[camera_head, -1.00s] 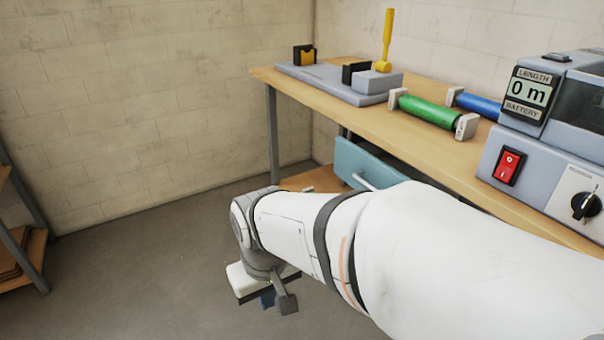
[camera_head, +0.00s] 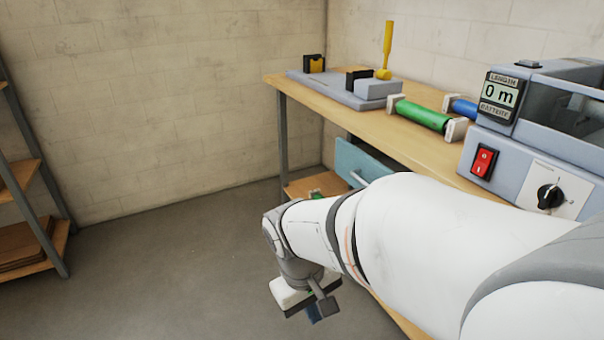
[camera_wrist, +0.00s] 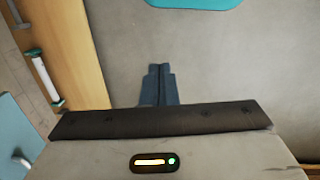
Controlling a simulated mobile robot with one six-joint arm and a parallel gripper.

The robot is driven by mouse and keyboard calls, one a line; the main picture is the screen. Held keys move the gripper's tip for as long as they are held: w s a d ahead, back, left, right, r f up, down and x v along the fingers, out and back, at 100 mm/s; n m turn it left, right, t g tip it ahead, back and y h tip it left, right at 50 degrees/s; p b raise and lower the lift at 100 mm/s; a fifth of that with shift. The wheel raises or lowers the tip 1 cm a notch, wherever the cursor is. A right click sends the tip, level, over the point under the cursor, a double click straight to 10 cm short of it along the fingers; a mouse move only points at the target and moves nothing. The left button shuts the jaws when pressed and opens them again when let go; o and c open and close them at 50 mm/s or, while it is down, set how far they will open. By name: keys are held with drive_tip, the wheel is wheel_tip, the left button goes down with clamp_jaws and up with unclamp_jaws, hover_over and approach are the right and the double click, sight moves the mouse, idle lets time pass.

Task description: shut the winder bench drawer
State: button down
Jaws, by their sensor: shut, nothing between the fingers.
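The winder bench drawer has a teal front (camera_head: 358,160) with a pale bar handle (camera_head: 359,179), under the wooden bench top. It seems to stand out from the bench; my arm hides its right part, and I cannot tell how far out it is. A teal panel with a white handle, likely the drawer front (camera_wrist: 14,135), shows at the lower left in the wrist view. My gripper (camera_head: 316,313) hangs low over the floor, in front of the bench and apart from the drawer. Its dark blue fingers (camera_wrist: 158,82) are shut and empty.
A low shelf (camera_head: 298,188) lies below. A rack (camera_head: 30,190) stands at left. A teal object (camera_wrist: 195,3) shows at the wrist view's top. The floor between is clear.

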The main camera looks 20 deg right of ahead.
drive_tip(key=d+n+g+h+p, duration=0.2)
drive_tip(key=d+n+g+h, duration=0.5)
drive_tip(key=d, duration=0.6)
drive_tip(key=w+d+f+n+t+h+p, duration=0.1)
drive_tip(key=w+d+n+t+h, duration=0.25)
drive_tip(key=w+n+h, duration=0.2)
drive_tip(key=w+d+n+t+h+p, duration=0.2)
drive_tip(key=w+d+n+t+h, duration=0.15)
drive_tip(key=w+n+t, duration=0.2)
drive_tip(key=w+d+b, duration=0.1)
drive_tip(key=d, duration=1.2)
drive_tip(key=shift+w+d+b, duration=0.15)
drive_tip(key=shift+d+b, duration=0.05)
drive_tip(key=shift+b, duration=0.15)
drive_tip(key=shift+w+f, duration=0.1)
